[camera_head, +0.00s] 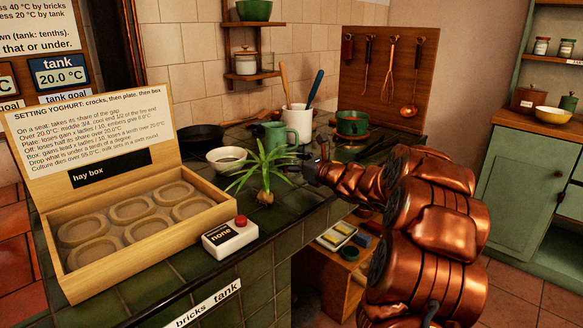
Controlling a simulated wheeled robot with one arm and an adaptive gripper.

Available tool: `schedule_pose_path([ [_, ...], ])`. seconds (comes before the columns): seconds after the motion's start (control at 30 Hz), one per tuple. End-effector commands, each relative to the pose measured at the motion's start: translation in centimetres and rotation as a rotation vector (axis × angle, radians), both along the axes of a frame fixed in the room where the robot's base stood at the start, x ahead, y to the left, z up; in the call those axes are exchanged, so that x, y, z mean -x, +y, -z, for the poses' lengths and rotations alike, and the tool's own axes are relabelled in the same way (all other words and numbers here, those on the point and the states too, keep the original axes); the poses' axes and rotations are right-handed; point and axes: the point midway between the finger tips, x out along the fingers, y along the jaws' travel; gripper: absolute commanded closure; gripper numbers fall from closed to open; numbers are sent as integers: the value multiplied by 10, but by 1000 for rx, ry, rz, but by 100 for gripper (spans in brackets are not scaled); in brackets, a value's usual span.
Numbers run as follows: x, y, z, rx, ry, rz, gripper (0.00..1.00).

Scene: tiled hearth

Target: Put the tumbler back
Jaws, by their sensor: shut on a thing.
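My gripper (308,168) is over the green tiled counter, just right of a leafy green plant with a brown base (265,197). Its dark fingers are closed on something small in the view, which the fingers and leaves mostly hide. I cannot make out what it is. No thing in view shows clearly as a tumbler. A green mug (275,135) stands behind the plant, and a white pot (298,122) holding long-handled utensils stands behind my gripper.
An open wooden hay box (215,215) with empty oval seats stands at left. A red-buttoned device (230,237) sits beside it at the counter edge. A green cupboard (520,180) is right.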

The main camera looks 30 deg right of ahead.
Motion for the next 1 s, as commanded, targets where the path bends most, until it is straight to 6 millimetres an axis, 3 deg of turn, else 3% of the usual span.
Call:
schedule_pose_path([
  [0.2,0,0,23,-3,0,0,71],
  [0.77,1,0,28,-1,-1,1,71],
  [0.8,1,0,27,-1,-1,0,16],
  [0.93,1,0,27,-1,-1,0,2],
  [1.0,1,0,27,-2,-1,0,0],
])
